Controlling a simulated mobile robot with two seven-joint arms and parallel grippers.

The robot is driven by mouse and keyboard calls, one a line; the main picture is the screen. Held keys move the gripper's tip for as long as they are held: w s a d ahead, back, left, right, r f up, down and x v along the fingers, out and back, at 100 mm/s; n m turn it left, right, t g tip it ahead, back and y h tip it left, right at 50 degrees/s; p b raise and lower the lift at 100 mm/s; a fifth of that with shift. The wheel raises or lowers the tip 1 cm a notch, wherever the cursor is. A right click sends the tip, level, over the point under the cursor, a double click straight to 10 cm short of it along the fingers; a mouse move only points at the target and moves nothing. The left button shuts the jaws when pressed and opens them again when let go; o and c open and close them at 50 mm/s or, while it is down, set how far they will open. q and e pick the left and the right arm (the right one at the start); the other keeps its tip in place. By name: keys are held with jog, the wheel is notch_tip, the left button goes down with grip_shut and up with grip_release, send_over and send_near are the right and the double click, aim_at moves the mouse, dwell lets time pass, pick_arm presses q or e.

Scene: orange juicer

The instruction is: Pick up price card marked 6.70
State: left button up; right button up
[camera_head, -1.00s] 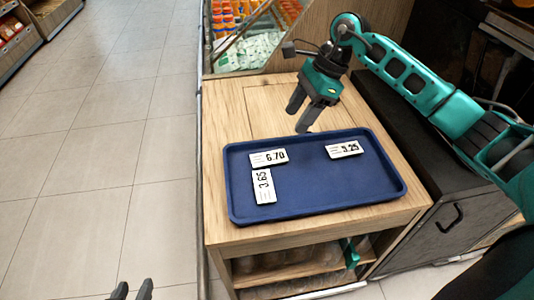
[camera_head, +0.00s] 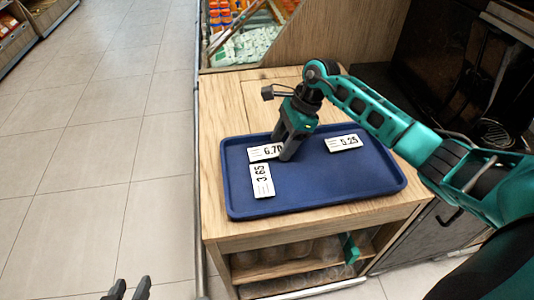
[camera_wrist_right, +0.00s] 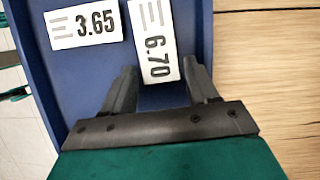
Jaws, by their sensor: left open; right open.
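The price card marked 6.70 (camera_head: 262,152) lies flat at the back left of the blue tray (camera_head: 330,196). My right gripper (camera_head: 282,147) is open and low over the tray at the card's right end, hiding part of it in the head view. In the right wrist view the 6.70 card (camera_wrist_right: 153,38) lies ahead, its near end between the two open fingertips (camera_wrist_right: 158,80). I cannot tell whether the fingers touch it. My left gripper (camera_head: 128,289) is open and empty at the bottom left, over the floor.
A card marked 3.65 (camera_head: 262,180) lies in front of the 6.70 card, close to it; it also shows in the right wrist view (camera_wrist_right: 84,24). A third card (camera_head: 344,143) lies at the tray's back right. The tray's front right is bare.

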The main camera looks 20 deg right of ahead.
jog(key=shift+a+f, duration=0.15)
jog(key=shift+f, duration=0.15)
jog(key=shift+c, duration=0.2)
jog(key=c, duration=0.6)
jog(key=shift+c, duration=0.9)
